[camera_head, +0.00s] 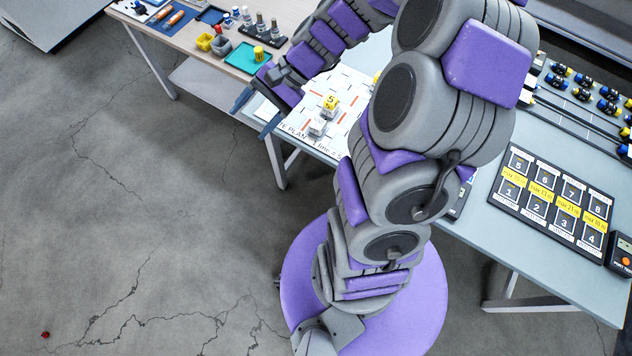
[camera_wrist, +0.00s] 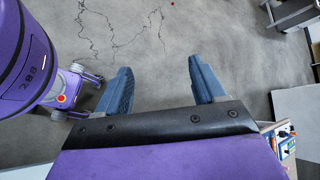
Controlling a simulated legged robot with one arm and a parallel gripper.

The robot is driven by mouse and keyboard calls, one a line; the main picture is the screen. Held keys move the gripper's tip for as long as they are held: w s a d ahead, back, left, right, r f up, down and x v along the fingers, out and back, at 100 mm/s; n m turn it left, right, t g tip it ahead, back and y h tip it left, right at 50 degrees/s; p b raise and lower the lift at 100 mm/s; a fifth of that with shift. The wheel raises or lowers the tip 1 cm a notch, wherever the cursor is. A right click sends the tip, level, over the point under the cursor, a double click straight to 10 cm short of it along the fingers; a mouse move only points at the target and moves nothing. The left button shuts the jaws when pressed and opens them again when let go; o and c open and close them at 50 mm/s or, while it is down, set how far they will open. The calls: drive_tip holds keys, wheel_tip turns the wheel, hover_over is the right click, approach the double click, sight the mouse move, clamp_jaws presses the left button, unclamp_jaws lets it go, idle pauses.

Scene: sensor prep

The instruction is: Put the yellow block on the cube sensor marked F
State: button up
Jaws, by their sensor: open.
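A small yellow block (camera_head: 331,102) with a dark "5"-like mark shows on the white plan sheet (camera_head: 345,85), with a pale part below it. A small whitish cube (camera_head: 317,127) stands just in front of it; I cannot read a letter F on either. Another bit of yellow (camera_head: 377,77) shows farther back, mostly hidden by my arm. My gripper (camera_head: 256,117) is at the left edge of the table, left of the cubes and apart from them. In the wrist view my gripper (camera_wrist: 160,85) is open, with only bare floor between its blue fingers.
A numbered black board (camera_head: 533,207) lies at right. The floor at left is mostly clear.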

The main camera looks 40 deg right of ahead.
drive_tip(key=s+a+r+n+g+h, duration=0.2)
drive_tip(key=s+n, duration=0.1)
drive_tip(key=s, duration=0.2)
drive_tip(key=s+a+r+n+g+h, duration=0.1)
drive_tip(key=s+a+n+h, duration=0.15)
drive_tip(key=s, duration=0.35)
drive_tip(key=s+d+r+n+h, duration=0.1)
drive_tip(key=s+d+n+h, duration=0.1)
drive_tip(key=s, duration=0.3)
drive_tip(key=s+d+r+n+h, duration=0.1)
drive_tip(key=s+d+n+h, duration=0.1)
drive_tip(key=s, duration=0.4)
drive_tip(key=shift+s+d+n+h, duration=0.25)
drive_tip(key=shift+n+h, duration=0.5)
drive_tip(key=shift+h, duration=0.2)
drive_tip(key=shift+a+f+b, duration=0.1)
drive_tip(key=shift+f+b, duration=0.65)
drive_tip(key=shift+b, duration=0.05)
